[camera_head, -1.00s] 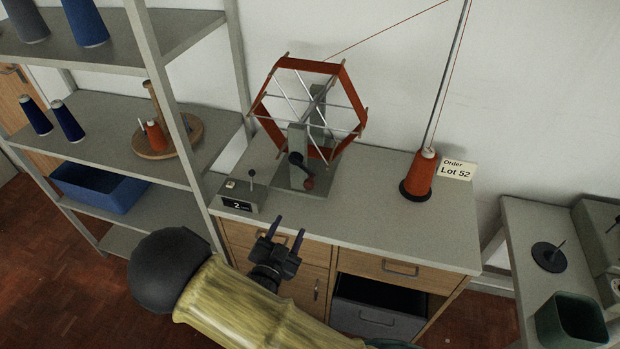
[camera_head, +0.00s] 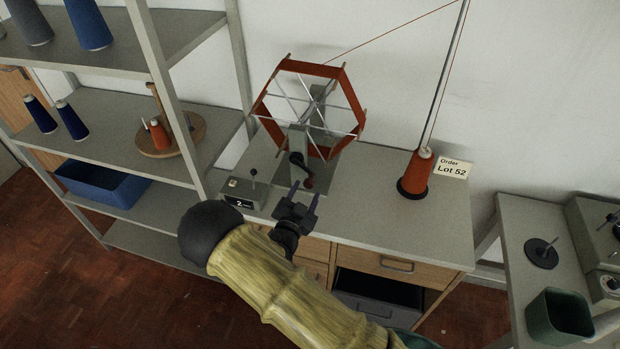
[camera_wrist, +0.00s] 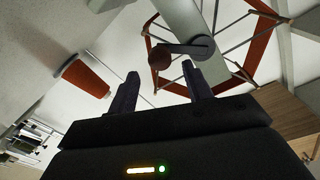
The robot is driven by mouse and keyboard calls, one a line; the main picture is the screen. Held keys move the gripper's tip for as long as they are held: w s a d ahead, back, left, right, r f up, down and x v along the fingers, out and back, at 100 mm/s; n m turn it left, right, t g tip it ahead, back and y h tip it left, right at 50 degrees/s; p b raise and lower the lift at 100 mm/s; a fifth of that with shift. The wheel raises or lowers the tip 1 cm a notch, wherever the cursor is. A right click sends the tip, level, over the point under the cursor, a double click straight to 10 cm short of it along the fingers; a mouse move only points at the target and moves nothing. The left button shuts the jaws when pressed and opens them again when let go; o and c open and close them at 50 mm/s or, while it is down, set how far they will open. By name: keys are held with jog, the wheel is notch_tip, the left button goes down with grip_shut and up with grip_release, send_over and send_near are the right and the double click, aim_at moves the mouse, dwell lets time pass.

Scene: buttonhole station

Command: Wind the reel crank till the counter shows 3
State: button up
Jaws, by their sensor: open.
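The reel (camera_head: 343,82) is a red hexagonal frame on a grey stand at the back of the worktop. Its black crank (camera_head: 298,161) ends in a dark red-brown knob (camera_head: 308,181) low at the front. The counter (camera_head: 240,203), on a small grey box to its left, shows 2. My gripper (camera_head: 306,190) is open and empty, just in front of the crank. In the wrist view the knob (camera_wrist: 159,59) and crank arm (camera_wrist: 190,48) appear beyond and between the fingertips (camera_wrist: 160,80), apart from them.
An orange thread cone (camera_head: 418,172) stands to the right beside the Lot 52 card (camera_head: 453,169); thread runs up a pole. A small lever (camera_head: 253,178) rises from the counter box. The shelving post (camera_head: 172,95) is on the left. The worktop (camera_head: 375,215) between reel and cone is clear.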

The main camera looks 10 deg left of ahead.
aim_at(309, 185)
jog(key=p+x, duration=0.1)
jog(key=x, duration=0.4)
jog(key=shift+c, duration=0.2)
jog(key=shift+f, duration=0.1)
grip_shut()
